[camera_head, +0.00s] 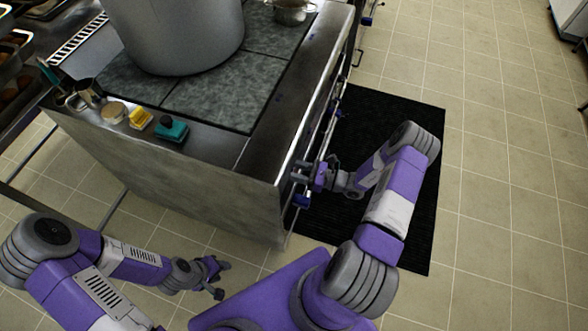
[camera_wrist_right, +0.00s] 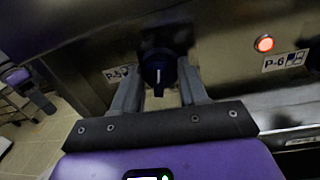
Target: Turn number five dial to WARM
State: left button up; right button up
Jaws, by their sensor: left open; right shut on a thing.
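The number five dial (camera_wrist_right: 158,72) is a dark blue knob with a white mark, in the right wrist view. The mark looks roughly upright there. A P-5 label (camera_wrist_right: 118,73) is partly hidden to the left of it. My right gripper (camera_wrist_right: 157,80) is shut on the dial, one finger on each side. In the head view my right gripper (camera_head: 308,173) is at the front panel of the stove (camera_head: 165,180), and the dial is hidden there. My left gripper (camera_head: 221,280) is open and empty, low beside the stove. No WARM lettering can be read.
A lit orange lamp (camera_wrist_right: 264,44) and a P-6 label (camera_wrist_right: 283,61) are right of the dial. Another blue knob (camera_head: 301,201) is near my right gripper. A large stockpot (camera_head: 180,35) stands on the stove. A black mat (camera_head: 415,130) lies on the tiled floor.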

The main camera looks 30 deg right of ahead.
jog(key=shift+f+m+t, duration=0.15)
jog(key=shift+m+t, duration=0.15)
jog(key=shift+m, duration=3.5)
jog(key=o, duration=1.1)
jog(key=shift+c, duration=0.2)
jog(key=p+v, duration=0.1)
jog(key=v, duration=0.6)
jog(key=shift+s+d, duration=0.2)
jog(key=shift+s, duration=0.05)
jog(key=shift+s+f, duration=0.1)
